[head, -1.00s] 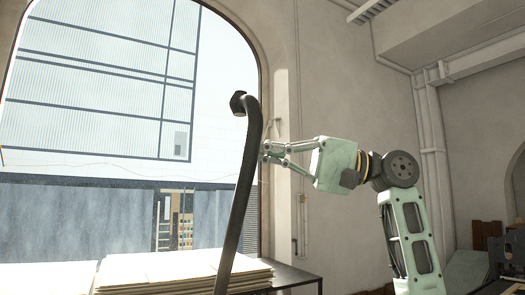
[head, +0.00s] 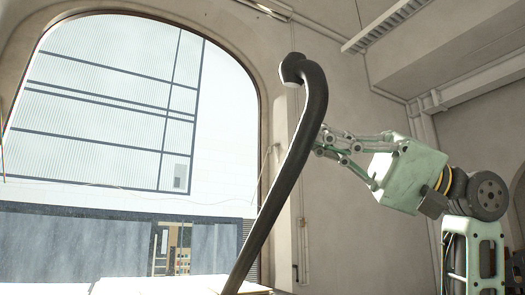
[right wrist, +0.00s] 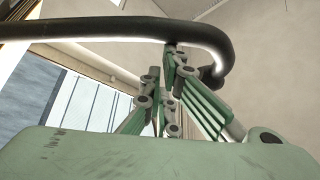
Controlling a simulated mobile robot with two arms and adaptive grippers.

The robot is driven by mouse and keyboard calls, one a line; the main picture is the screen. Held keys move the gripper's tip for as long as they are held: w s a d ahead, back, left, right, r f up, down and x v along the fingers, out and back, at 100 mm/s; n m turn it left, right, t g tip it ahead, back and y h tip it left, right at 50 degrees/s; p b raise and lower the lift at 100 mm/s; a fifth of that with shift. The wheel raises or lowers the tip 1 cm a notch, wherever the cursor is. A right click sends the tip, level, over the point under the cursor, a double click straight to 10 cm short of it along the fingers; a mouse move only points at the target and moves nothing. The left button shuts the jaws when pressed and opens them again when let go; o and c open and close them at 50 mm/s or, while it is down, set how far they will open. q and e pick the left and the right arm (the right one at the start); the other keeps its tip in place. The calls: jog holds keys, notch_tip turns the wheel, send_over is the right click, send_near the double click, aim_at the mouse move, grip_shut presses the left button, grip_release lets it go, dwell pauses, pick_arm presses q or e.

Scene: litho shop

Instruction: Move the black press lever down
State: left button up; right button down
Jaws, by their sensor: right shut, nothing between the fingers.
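The black press lever (head: 292,165) rises from the bottom middle of the head view, leaning right, with a hooked top end. In the right wrist view the lever (right wrist: 90,29) crosses the upper part and bends down at the right. My right gripper (head: 322,140) is shut with nothing in it, at the right side of the lever's upper part. In the right wrist view its fingertips (right wrist: 169,50) are up against the underside of the lever, or very close; I cannot tell if they touch. My left gripper is not in view.
Stacked paper sheets (head: 185,285) lie at the bottom, behind the lever. A large arched window (head: 110,110) fills the left, with a plain wall (head: 350,240) to its right. The air around the lever's top looks clear.

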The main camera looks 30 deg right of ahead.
jog(key=s+f+n+g+y+b, duration=0.2)
jog(key=s+f+n+b, duration=0.3)
jog(key=s+f+b, duration=0.4)
notch_tip(320, 180, down, 4)
jog(key=b, duration=0.2)
jog(key=shift+s+a+b, duration=0.3)
jog(key=shift+s+a, duration=0.05)
jog(key=shift+r, duration=0.15)
